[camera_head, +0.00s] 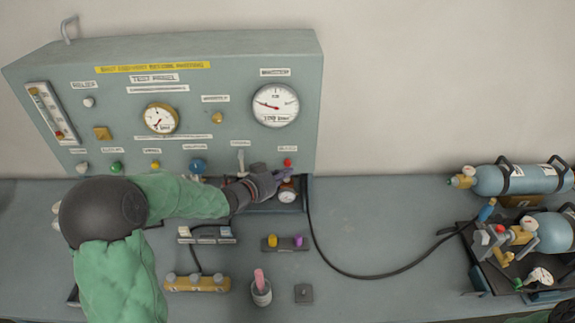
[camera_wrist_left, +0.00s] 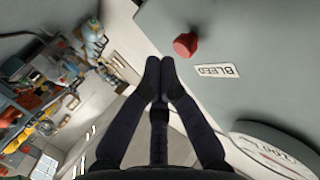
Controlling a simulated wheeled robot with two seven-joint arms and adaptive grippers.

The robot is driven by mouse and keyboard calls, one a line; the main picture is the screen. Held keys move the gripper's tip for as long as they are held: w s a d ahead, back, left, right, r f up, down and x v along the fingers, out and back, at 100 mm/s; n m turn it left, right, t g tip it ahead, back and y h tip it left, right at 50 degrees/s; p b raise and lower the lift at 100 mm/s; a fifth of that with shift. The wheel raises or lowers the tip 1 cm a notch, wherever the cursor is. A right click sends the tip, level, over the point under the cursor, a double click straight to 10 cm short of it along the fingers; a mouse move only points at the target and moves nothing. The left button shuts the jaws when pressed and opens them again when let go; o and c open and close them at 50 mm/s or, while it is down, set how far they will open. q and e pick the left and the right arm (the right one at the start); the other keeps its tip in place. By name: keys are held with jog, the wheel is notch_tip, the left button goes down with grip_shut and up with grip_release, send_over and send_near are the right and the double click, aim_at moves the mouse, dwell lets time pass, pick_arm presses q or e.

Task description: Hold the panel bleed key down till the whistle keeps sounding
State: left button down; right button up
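The grey-green test panel (camera_head: 225,120) stands at the back of the bench. The bleed key is a small red knob (camera_head: 288,162) at the panel's lower right; in the left wrist view the red key (camera_wrist_left: 185,45) stands out from the grey face beside its BLEED label (camera_wrist_left: 217,70). My left gripper (camera_head: 278,174) is just below the key in the head view. In the left wrist view its dark fingertips (camera_wrist_left: 160,72) are together with nothing between them, and a small gap shows between them and the key. My right gripper is not in view. The whistle cannot be told.
A small gauge (camera_head: 287,194) sits close below my left gripper. A black hose (camera_head: 350,274) runs across the bench to the breathing set (camera_head: 520,250) at right. The bench's middle right is fairly clear.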

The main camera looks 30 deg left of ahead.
pick_arm(q)
jog(key=shift+w+a, duration=0.1)
jog(key=shift+w+a, duration=0.1)
jog(key=shift+w, duration=0.15)
jog(key=shift+w+a+r, duration=0.15)
jog(key=shift+w+a, duration=0.2)
jog(key=shift+w, duration=0.1)
dwell(7.2)
